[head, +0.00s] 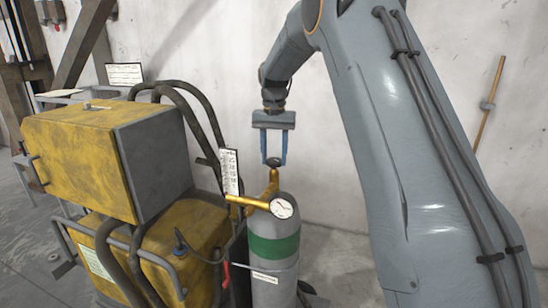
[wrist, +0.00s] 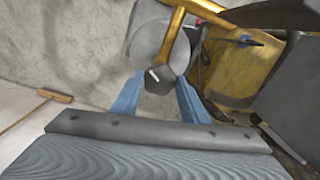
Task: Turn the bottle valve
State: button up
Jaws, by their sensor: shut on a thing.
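The bottle (head: 274,274) is a grey gas cylinder with a green band, standing upright beside the yellow machine. A brass fitting with a round white gauge (head: 282,208) sits at its top. The dark valve knob (head: 273,162) is above the brass fitting; the wrist view shows it as a dark many-sided knob (wrist: 158,81) with a white mark. My gripper (head: 274,157) points down from above, its blue fingers on either side of the knob. In the wrist view my gripper (wrist: 159,92) is shut on the knob, which sits between the fingertips.
The yellow and grey machine (head: 85,160) with dark hoses (head: 196,95) stands close on the left. A tag (head: 229,171) hangs beside the valve. A pale wall (head: 220,40) is behind, with a wooden handle (head: 488,105) leaning on it at right.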

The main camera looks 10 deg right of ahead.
aim_at(274, 159)
jog(key=n, duration=0.5)
jog(key=shift+r+n, duration=0.1)
jog(key=shift+n, duration=0.2)
jog(key=n, duration=0.5)
jog(key=shift+n+b, duration=0.3)
jog(key=o, duration=1)
notch_tip(274, 159, up, 8)
jog(key=b, duration=0.2)
jog(key=shift+b, duration=0.35)
